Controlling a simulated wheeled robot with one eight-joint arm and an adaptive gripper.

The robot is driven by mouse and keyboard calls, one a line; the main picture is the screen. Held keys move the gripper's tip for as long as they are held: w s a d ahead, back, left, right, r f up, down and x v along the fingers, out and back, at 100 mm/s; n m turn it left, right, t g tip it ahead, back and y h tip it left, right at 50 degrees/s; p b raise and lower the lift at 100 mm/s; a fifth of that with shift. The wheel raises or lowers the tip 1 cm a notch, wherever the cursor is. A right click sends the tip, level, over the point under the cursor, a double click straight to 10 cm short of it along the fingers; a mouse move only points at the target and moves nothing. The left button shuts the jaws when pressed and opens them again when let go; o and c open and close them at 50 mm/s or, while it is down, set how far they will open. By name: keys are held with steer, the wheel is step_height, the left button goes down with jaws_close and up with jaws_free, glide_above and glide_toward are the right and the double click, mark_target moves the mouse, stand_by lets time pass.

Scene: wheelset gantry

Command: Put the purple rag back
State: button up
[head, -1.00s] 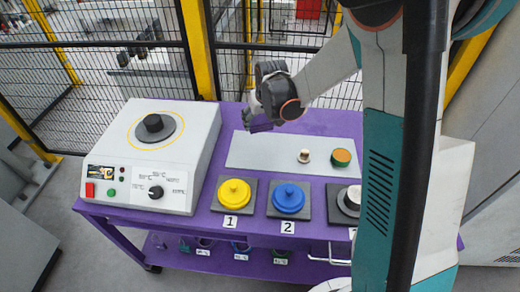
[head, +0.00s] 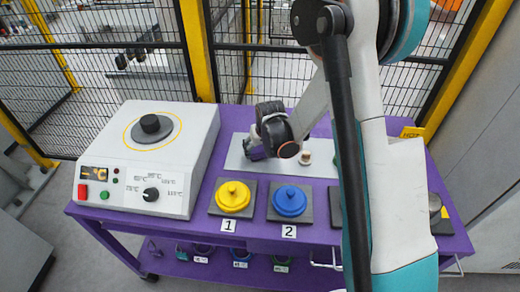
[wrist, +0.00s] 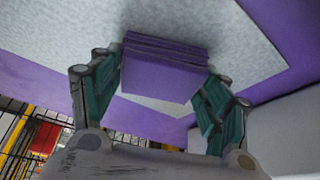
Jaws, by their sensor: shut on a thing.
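The purple rag (wrist: 165,75) is a folded, layered block between the two fingers of my gripper (wrist: 163,90) in the wrist view. My gripper is shut on it. In the head view my gripper (head: 257,152) is low over the left part of the light grey mat (head: 236,163), and a bit of the purple rag (head: 253,152) shows at its left side. The mat also shows behind the rag in the wrist view (wrist: 225,25). I cannot tell whether the rag touches the mat.
On the purple table (head: 205,226) stand a heater box (head: 120,190), a yellow lidded pot (head: 234,194) and a blue lidded pot (head: 289,201). My arm hides part of the table's right side.

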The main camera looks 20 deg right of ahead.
steer(key=shift+f, duration=0.1)
steer(key=o, duration=1.1)
steer(key=s+r+p, duration=0.1)
steer(key=s+r, duration=0.4)
steer(key=r, duration=0.3)
steer(key=s+r+t+p, duration=0.1)
steer(key=s+r, duration=0.4)
steer(key=r, duration=0.3)
steer(key=s+r+p, duration=0.2)
steer(key=s+r, duration=0.3)
steer(key=r, duration=0.4)
steer(key=s+r+t, duration=0.1)
steer(key=s+r, duration=0.3)
steer(key=s, duration=1)
steer(key=shift+s+t, duration=0.3)
steer(key=shift+s, duration=0.1)
